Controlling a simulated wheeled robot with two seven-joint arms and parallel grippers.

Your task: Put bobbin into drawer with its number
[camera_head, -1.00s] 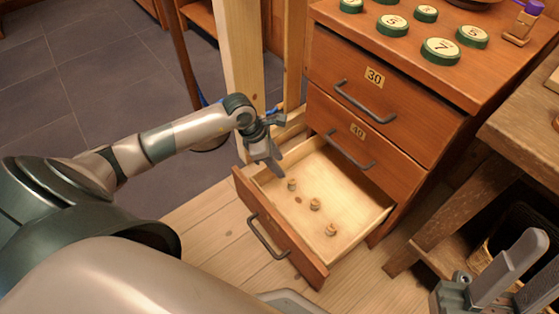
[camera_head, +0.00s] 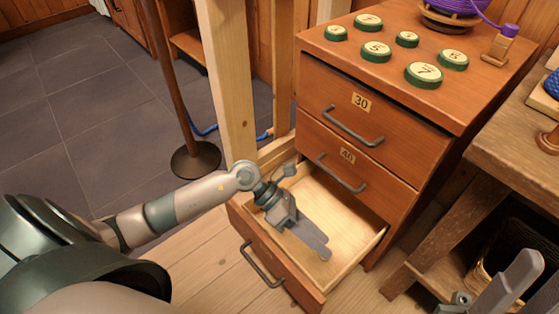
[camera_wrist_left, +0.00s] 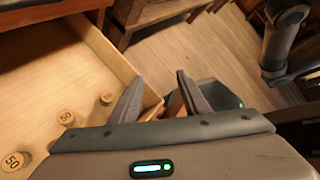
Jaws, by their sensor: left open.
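The bottom drawer (camera_head: 300,288) of the wooden cabinet is pulled out.
Closed drawers tagged 30 (camera_head: 360,101) and 40 (camera_head: 347,156) are above the open one. Several green numbered discs (camera_head: 423,75) and a purple-topped wooden piece (camera_head: 500,45) stand on the cabinet. A wooden post (camera_head: 230,80) is behind the arm; a workbench (camera_head: 510,165) is right.

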